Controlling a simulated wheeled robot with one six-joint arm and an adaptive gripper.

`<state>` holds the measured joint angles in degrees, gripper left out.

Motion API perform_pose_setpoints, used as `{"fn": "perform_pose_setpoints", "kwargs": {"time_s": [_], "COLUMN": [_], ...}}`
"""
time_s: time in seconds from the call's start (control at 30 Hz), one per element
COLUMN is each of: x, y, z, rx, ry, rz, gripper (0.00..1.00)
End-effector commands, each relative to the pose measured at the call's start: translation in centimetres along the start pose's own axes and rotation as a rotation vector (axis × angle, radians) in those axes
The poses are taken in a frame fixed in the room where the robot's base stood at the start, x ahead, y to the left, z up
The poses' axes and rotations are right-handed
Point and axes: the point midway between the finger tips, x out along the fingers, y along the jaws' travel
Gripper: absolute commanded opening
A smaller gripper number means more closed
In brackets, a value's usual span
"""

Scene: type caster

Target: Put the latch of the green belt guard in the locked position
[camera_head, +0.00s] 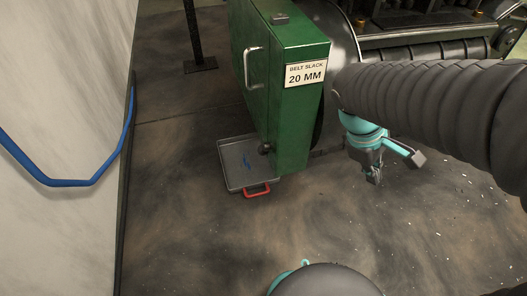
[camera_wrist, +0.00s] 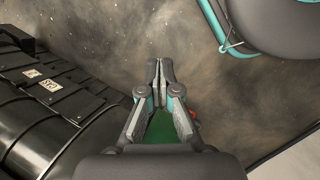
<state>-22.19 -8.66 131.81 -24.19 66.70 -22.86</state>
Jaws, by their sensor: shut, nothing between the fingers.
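The green belt guard (camera_head: 295,118) is a tall box left of my arm in the head view. In the wrist view the closed fingertips (camera_wrist: 160,62) point over bare floor, and a green patch of the guard (camera_wrist: 160,128) shows between the finger linkages.
A grey tray (camera_head: 228,172) with a red handle (camera_head: 257,190) lies on the floor at the guard's foot. Dark machinery (camera_head: 430,48) stands behind my arm. A pale wall (camera_head: 60,90) with a blue hose (camera_head: 60,183) is at left. The front floor is mostly clear.

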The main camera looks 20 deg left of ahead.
Motion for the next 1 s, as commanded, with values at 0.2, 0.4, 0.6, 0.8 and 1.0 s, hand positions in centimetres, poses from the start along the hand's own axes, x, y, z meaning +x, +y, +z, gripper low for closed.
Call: {"fn": "perform_pose_setpoints", "kwargs": {"time_s": [0.2, 0.4, 0.6, 0.8, 1.0], "x": [2.0, 3.5, 5.1, 7.0, 9.3], "y": [0.1, -0.5, -2.3, -5.7, -10.8], "z": [-5.2, -10.4, -16.4, -22.7, -28.6], "rx": [-0.413, -0.771, -1.108, -1.409, -1.661], "ry": [-0.243, -0.474, -0.724, -0.999, -1.303], "rz": [0.073, 0.154, 0.249, 0.358, 0.486], "gripper": [0.0, 0.0, 0.0, 0.0, 0.0]}}
